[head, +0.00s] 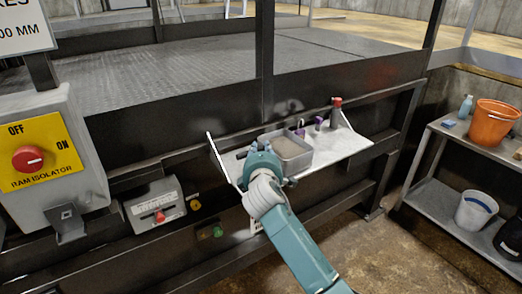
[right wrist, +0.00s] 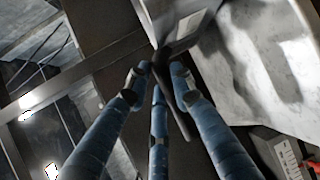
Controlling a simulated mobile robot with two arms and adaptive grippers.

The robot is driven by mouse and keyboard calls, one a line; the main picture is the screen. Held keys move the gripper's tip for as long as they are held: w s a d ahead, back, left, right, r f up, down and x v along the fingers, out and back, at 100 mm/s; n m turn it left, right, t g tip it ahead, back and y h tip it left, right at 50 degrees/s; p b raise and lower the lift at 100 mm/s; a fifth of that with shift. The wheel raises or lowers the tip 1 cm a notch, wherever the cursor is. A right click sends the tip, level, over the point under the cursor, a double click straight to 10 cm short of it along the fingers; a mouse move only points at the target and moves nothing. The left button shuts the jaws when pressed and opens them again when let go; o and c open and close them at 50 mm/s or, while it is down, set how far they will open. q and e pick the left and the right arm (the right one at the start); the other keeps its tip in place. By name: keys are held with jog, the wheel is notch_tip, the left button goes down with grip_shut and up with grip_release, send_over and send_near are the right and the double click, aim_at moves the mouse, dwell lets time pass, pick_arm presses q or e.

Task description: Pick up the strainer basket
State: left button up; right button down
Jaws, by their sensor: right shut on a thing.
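The strainer basket (head: 292,150) is a grey, square, open-topped box on the pale shelf (head: 345,148) in the head view. My right gripper (head: 262,158) is at the basket's left side, and my arm hides part of the near-left corner. In the right wrist view the blue fingers of my right gripper (right wrist: 160,78) close around a dark, thin handle (right wrist: 181,108) that runs from the grey basket (right wrist: 178,18). Whether the basket touches the shelf is hard to tell. My left gripper is not in view.
A red-capped bottle (head: 336,112) and small purple bottles (head: 318,123) stand behind and right of the basket. The shelf's right part is bare. A grey box with a red ram isolator knob (head: 28,159) is at left. An orange bucket (head: 493,122) stands on a right-hand rack.

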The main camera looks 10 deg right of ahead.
jog(key=shift+r, duration=0.1)
jog(key=c, duration=1.5)
grip_release()
jog(key=shift+s, duration=0.1)
